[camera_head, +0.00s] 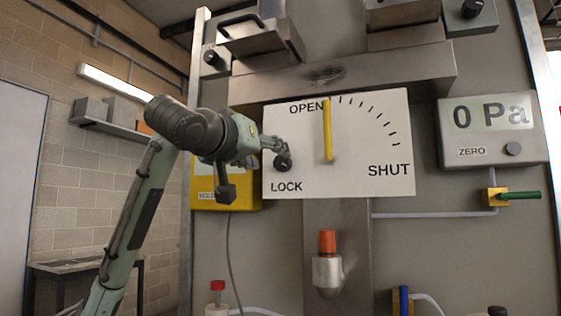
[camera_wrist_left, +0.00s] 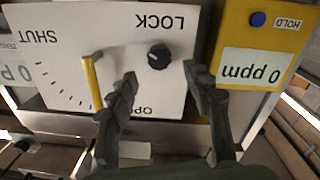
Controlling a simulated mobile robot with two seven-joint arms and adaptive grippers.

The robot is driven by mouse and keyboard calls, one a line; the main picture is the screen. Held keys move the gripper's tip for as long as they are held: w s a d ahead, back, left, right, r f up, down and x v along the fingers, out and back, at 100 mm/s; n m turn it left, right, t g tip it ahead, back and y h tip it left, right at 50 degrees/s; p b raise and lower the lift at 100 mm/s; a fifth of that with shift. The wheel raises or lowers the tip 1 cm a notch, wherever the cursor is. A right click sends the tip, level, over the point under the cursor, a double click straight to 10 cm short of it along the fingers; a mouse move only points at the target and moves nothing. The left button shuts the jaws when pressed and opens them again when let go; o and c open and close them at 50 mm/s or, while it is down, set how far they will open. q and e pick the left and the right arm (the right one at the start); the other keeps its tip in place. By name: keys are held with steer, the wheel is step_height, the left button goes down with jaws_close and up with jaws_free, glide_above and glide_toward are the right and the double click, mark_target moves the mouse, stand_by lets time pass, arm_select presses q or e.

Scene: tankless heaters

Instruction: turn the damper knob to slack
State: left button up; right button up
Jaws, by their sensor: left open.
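The damper knob (camera_head: 283,164) is a small round black knob on the white panel (camera_head: 345,180), just above the printed word LOCK. A yellow lever (camera_head: 328,130) on the same panel stands nearly upright, its top beside OPEN. My left gripper (camera_head: 277,151) is at the panel's left side, close to the knob and partly covering the area above it. In the left wrist view, which is upside down, the knob (camera_wrist_left: 158,57) shows between the two open fingers, near their tips. Whether a finger touches it is unclear. No word "slack" is readable. My right gripper is out of view.
A yellow meter (camera_wrist_left: 255,65) reading 0 ppm is just left of the panel in the head view. A grey display (camera_head: 493,130) reads 0 Pa at right. A metal ledge (camera_head: 345,80) juts above the panel. An orange-topped fitting (camera_head: 328,262) is below.

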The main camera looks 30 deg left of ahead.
mark_target(280, 162)
arm_select(q)
steer(key=shift+w+a+f+p, duration=0.1)
steer(key=shift+w+a+p, duration=0.15)
steer(key=shift+w, duration=1.15)
steer(key=shift+w+a+p, duration=0.15)
steer(key=shift+w+a, duration=0.1)
steer(key=shift+w, duration=1.1)
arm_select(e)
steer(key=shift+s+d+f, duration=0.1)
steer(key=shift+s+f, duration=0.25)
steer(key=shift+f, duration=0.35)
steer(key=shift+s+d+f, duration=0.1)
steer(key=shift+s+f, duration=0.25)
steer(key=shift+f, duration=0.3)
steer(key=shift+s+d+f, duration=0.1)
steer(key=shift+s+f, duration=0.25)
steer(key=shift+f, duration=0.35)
arm_select(q)
jaws_close()
